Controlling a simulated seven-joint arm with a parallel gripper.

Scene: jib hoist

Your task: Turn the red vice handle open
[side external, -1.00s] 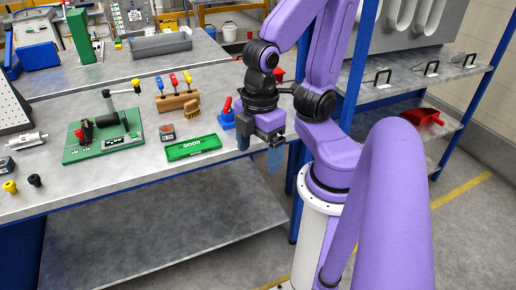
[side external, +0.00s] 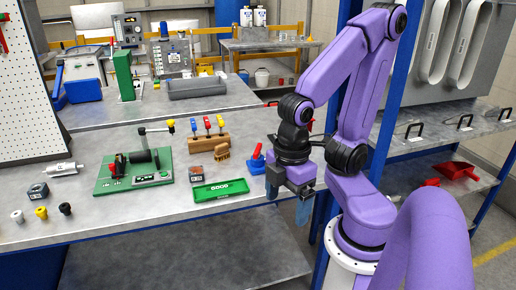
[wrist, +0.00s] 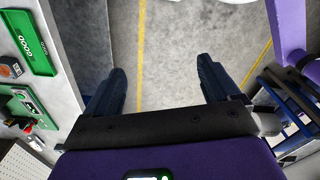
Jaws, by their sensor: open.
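A small blue vice-like block (side external: 256,167) with a red handle (side external: 257,151) stands near the right end of the bench in the side view. The handle leans slightly from upright. My gripper (side external: 288,207) hangs just right of it, beyond the bench edge, fingers pointing down. In the wrist view my gripper (wrist: 162,72) is open, with empty space and floor between the fingers. The vice and its handle do not show clearly in the wrist view. The gripper appears apart from the handle.
A green tray marked GOOD (side external: 220,196) lies left of the vice. A blue post (side external: 397,60) and shelves (side external: 440,141) are at right.

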